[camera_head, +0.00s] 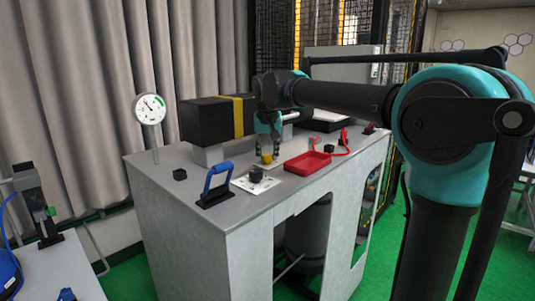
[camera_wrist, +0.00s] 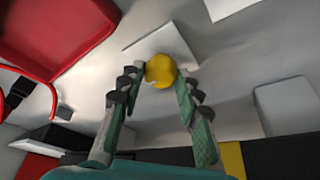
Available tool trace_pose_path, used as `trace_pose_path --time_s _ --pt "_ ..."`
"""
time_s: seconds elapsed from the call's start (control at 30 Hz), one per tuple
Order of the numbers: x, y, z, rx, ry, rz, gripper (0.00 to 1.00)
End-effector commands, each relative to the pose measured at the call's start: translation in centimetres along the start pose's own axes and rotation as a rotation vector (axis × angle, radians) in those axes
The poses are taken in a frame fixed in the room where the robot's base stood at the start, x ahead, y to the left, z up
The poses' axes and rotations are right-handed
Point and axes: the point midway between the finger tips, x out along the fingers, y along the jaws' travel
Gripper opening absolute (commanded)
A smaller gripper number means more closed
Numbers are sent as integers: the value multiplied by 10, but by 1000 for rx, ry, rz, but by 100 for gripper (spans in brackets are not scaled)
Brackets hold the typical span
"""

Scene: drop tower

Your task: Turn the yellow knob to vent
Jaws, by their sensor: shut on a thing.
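The yellow knob (camera_wrist: 160,69) sits on a pale square plate (camera_wrist: 186,50) on the grey bench top. In the head view the knob (camera_head: 267,158) is small and sits just below my fingertips. My gripper (camera_head: 270,150) points down over it from above. In the wrist view my gripper (camera_wrist: 162,80) has one finger on each side of the knob and is shut on it. The far side of the knob is hidden, and any markings on its plate are too small to read.
A black knob (camera_head: 256,175) on a white plate and a blue-handled lever (camera_head: 217,182) stand nearer the front edge. A red tray (camera_head: 307,163) lies to the right. A black box with a yellow band (camera_head: 213,119) and a dial gauge (camera_head: 149,108) stand to the left.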

Motion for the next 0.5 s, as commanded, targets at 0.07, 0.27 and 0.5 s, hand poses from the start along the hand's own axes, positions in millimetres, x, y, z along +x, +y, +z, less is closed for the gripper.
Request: trace_pose_path --time_s 0.07,0.27,0.5 --pt "0 0 0 4 0 2 5" --pt "0 0 0 6 -1 2 5" --pt "0 0 0 6 -1 2 44"
